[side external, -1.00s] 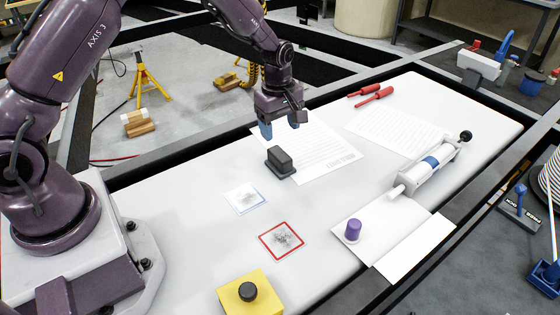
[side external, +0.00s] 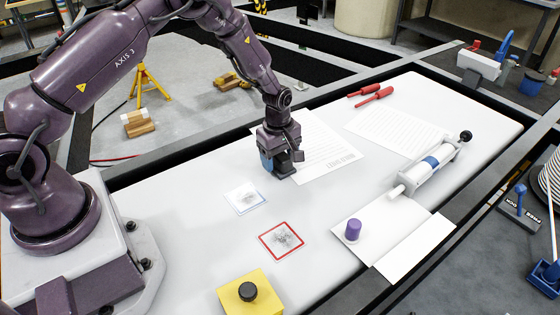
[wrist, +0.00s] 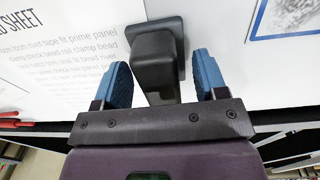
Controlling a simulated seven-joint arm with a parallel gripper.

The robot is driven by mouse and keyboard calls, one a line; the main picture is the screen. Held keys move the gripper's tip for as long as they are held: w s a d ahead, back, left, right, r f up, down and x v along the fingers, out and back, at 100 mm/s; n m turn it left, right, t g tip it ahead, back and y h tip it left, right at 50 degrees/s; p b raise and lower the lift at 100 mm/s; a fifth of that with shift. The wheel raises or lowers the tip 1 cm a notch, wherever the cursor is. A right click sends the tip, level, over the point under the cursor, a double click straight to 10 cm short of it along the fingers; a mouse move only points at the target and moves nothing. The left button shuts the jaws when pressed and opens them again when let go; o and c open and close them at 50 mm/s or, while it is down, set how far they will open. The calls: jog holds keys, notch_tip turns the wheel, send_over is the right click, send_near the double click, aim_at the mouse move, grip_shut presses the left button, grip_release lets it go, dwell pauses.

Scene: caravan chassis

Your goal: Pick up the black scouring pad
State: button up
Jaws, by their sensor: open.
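The black scouring pad (side external: 285,173) is a dark block with a narrower raised grip, sitting on the white table beside a printed sheet. In the side view it is mostly hidden behind my gripper (side external: 277,160), which is down over it. In the wrist view the pad (wrist: 157,55) lies between the two blue fingers of my gripper (wrist: 161,75), one on each side. The fingers are open, with a visible gap between each finger and the pad's raised grip. The fingers' height against the pad is hard to tell.
A blue-edged card (side external: 245,197) and a red-edged card (side external: 281,240) lie in front of the pad. A yellow block with a black knob (side external: 250,296), a purple cap (side external: 353,229), a white roller tool (side external: 430,168) and red-handled tools (side external: 373,95) stand clear of it.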

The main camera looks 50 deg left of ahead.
jog(key=c, duration=1.1)
jog(key=shift+o, duration=0.2)
jog(key=shift+r, duration=0.15)
jog(key=shift+r, duration=0.2)
notch_tip(320, 180, up, 2)
jog(key=shift+r, duration=0.1)
jog(key=s+d+r, duration=0.1)
jog(key=s+r, duration=0.9)
jog(key=s, duration=0.4)
jog(key=shift+d, duration=0.35)
jog(key=shift+r, duration=0.1)
